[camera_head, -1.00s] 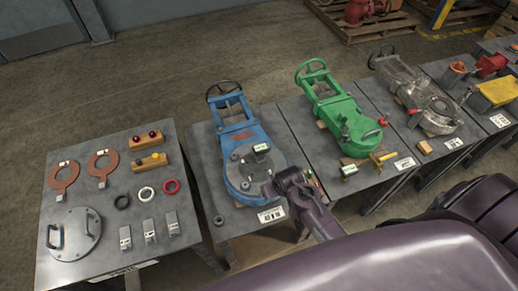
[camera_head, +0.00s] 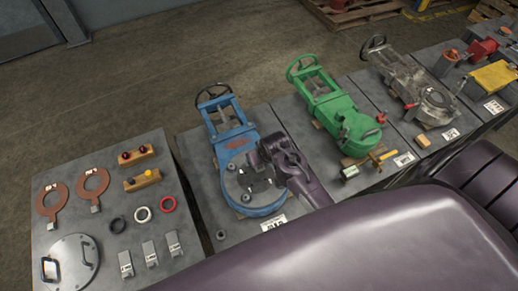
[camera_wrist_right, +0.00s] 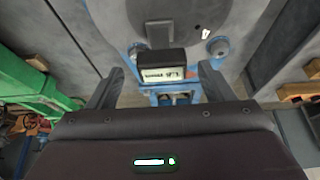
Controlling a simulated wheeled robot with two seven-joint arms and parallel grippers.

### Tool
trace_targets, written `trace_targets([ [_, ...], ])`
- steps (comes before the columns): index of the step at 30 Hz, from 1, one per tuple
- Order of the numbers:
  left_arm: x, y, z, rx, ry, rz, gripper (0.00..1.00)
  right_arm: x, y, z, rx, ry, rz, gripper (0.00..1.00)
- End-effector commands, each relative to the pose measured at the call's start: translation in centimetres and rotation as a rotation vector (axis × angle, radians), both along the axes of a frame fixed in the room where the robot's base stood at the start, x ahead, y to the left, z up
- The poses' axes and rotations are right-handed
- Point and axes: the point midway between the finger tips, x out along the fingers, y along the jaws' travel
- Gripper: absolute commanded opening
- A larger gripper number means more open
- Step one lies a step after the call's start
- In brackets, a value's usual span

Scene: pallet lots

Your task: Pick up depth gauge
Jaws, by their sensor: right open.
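A small dark block with a lit display (camera_wrist_right: 163,74), which looks like the depth gauge, sits on the flange of the blue valve (camera_head: 232,141). In the right wrist view it lies ahead, between the two spread fingers of my right gripper (camera_wrist_right: 160,85), apart from both. In the head view my right gripper (camera_head: 258,178) is over the blue valve's round flange and hides the block. A second small block with a display (camera_head: 349,172) lies beside the green valve (camera_head: 345,115). My left gripper is not in view.
The left table (camera_head: 105,225) holds brown rings, wooden blocks with knobs, small seals, grey blocks and a round plate with handles. A yellow-handled tool (camera_head: 378,157) lies by the green valve. A grey valve (camera_head: 425,100) stands further right.

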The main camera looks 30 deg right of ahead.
Motion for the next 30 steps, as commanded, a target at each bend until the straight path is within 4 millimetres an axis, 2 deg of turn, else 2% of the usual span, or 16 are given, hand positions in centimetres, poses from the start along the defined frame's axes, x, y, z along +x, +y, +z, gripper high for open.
trace_targets([
  [5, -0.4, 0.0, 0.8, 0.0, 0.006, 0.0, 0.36, 1.1, 0.2, -2.1, 0.0, 0.001, 0.0, 0.75],
  [9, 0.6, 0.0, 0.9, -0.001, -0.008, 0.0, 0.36, 1.6, 0.1, -3.4, 0.0, 0.0, 0.0, 0.75],
  [14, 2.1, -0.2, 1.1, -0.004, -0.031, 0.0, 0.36, 1.7, 0.1, -3.8, 0.0, 0.0, 0.0, 0.75],
  [18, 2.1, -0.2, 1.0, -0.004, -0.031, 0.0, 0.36, 1.7, 0.1, -3.8, 0.0, -0.001, 0.0, 0.75],
  [30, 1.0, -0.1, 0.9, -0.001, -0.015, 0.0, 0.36, 1.7, 0.1, -3.7, 0.0, 0.0, 0.0, 0.22],
])
